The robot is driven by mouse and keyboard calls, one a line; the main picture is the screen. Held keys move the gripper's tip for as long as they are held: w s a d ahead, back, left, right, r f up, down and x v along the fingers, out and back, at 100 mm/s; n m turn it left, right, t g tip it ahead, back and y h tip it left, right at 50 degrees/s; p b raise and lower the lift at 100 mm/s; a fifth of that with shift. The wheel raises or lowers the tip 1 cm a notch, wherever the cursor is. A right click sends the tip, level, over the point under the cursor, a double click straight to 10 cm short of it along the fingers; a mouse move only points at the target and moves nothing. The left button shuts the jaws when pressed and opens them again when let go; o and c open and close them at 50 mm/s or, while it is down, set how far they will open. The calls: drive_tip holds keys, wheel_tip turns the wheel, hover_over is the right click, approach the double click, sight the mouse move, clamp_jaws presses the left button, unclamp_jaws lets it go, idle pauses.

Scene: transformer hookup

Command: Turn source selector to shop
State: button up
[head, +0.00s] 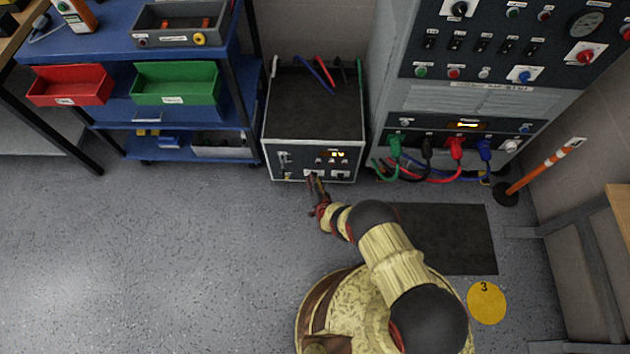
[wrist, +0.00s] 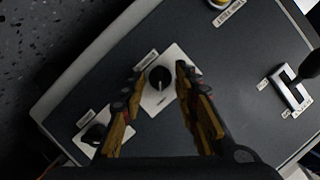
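In the wrist view, a black round knob (wrist: 160,77) with a light pointer line sits on a white plate (wrist: 163,104) on a dark panel. A second black knob (wrist: 95,133) on a white plate is at lower left. The labels are too small to read, so I cannot tell which is the source selector. My gripper (wrist: 160,71) is open, its fingers on either side of the first knob with gaps showing; contact is not visible. In the head view my gripper (head: 314,178) is at the front of a grey floor cabinet (head: 315,105) and hides part of its panel.
A black lever in a white slotted plate (wrist: 291,92) is right of my fingers. The cabinet has a lit display (head: 338,156). A tall console (head: 470,100) with plugged cables stands right, a blue shelf (head: 190,112) left. An orange-white post (head: 542,167) stands far right. Floor at left is clear.

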drive_tip(key=c, duration=0.6)
clamp_jaws()
drive_tip(key=shift+a+n+h, duration=0.2)
drive_tip(key=shift+n+h, duration=0.9)
drive_tip(key=shift+n, duration=0.5)
drive_tip(key=shift+a+n+h, duration=0.15)
drive_tip(key=shift+n+h, duration=0.95)
drive_tip(key=shift+n, duration=0.5)
drive_tip(key=shift+a+n+h, duration=0.2)
drive_tip(key=shift+n+h, duration=0.9)
drive_tip(key=shift+n, duration=0.5)
drive_tip(key=o, duration=1)
unclamp_jaws()
drive_tip(key=shift+c, duration=0.2)
